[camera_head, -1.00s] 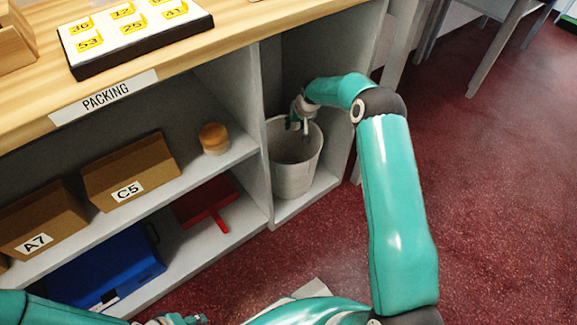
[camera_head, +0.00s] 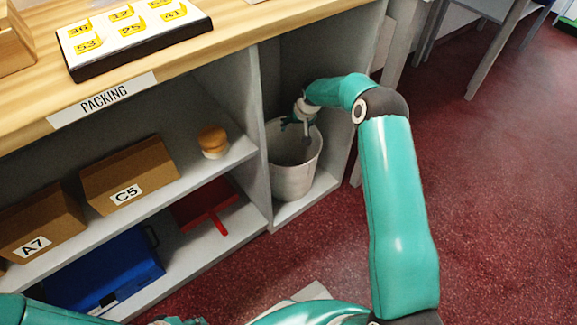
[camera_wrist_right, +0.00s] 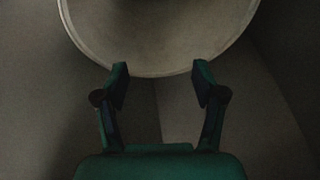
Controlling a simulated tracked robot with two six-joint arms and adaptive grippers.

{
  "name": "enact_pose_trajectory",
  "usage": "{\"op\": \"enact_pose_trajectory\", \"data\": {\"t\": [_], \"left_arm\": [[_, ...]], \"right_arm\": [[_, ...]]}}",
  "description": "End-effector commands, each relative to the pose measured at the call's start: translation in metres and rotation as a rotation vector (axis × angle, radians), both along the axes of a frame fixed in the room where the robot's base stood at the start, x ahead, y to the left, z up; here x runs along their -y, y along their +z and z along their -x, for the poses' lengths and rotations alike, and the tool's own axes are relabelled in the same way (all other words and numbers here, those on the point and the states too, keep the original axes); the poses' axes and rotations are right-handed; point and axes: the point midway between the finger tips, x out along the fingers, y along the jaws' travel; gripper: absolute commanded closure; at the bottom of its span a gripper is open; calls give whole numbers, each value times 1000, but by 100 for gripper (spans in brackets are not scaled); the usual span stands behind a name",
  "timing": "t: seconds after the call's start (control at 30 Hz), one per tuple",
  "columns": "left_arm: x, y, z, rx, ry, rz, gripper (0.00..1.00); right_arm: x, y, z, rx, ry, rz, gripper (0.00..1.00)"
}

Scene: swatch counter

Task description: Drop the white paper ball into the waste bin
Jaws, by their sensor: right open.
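The waste bin (camera_head: 292,183) is a pale grey round pail, upright in the right-hand cubby under the counter. My right gripper (camera_head: 297,127) is at the bin's mouth, over its back part. In the right wrist view its two fingers (camera_wrist_right: 161,72) are spread apart with nothing between them, and the bin's rim (camera_wrist_right: 165,72) passes by the fingertips. I see no white paper ball in either view. The tip of my left gripper (camera_head: 180,321) barely shows at the bottom edge; its jaws cannot be read.
The cubby's divider (camera_head: 252,125) and right side panel (camera_head: 352,110) stand close around the bin. Shelves to the left hold cardboard boxes (camera_head: 130,175), a round wooden-looking item (camera_head: 213,140), a red item (camera_head: 205,203) and a blue case (camera_head: 105,268). The red floor (camera_head: 490,200) is clear at right.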

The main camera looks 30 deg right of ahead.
Motion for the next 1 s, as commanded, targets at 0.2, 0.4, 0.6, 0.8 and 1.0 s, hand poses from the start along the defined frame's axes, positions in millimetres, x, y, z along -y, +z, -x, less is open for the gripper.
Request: {"op": "enact_pose_trajectory", "data": {"t": [0.2,0.4,0.6,0.8,1.0], "left_arm": [[0,0,0,0,0,0,60],[0,0,0,0,0,0,60],[0,0,0,0,0,0,60],[0,0,0,0,0,0,60],[0,-1,0,-1,0,0,60]], "right_arm": [[0,37,15,4,-1,2,31],[-2,73,32,2,1,1,31],[-3,94,42,0,1,0,31],[-3,99,45,-1,1,0,31],[-3,99,45,-1,1,0,31]]}}
